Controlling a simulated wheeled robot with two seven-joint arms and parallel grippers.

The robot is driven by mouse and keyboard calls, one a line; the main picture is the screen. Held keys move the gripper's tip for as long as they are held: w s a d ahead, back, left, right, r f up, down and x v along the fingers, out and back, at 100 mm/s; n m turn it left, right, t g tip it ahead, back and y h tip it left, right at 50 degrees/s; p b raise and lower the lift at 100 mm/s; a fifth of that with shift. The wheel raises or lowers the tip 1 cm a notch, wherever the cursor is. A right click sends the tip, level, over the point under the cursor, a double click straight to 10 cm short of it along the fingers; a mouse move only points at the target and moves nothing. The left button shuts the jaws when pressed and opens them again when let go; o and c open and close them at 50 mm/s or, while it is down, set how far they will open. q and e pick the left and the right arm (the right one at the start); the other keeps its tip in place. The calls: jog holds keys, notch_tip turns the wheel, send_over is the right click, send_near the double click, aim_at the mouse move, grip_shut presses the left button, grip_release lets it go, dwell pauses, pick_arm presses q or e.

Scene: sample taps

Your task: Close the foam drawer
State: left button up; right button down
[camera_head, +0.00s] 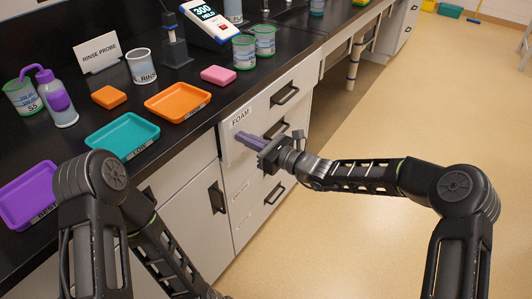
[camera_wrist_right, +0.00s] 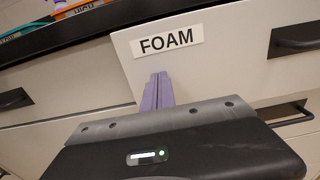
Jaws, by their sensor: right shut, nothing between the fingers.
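The foam drawer (camera_head: 262,107) is the top drawer of the white cabinet under the black counter. Its white front carries a FOAM label, which also shows in the wrist view (camera_wrist_right: 167,40), and a dark handle (camera_head: 285,94). I cannot tell for certain how far its front stands out from the cabinet. My right gripper (camera_head: 241,137) is shut and empty, its purple fingers together. The fingertips are at the drawer front, just below the label and left of the handle; whether they touch is unclear. In the wrist view the fingers (camera_wrist_right: 158,90) point at the front. My left gripper is out of view.
More drawers with dark handles lie below, and a cabinet door (camera_head: 185,205) is to the left. The counter holds a teal tray (camera_head: 103,149), an orange tray (camera_head: 152,102), a purple tray (camera_head: 12,216), beakers and a bottle (camera_head: 62,118). Open floor (camera_head: 400,120) lies to the right.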

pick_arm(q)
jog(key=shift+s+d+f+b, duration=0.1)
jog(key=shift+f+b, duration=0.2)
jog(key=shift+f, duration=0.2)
pick_arm(e)
jog(key=x, duration=0.3)
jog(key=shift+r, duration=0.25)
jog(key=shift+r, duration=0.1)
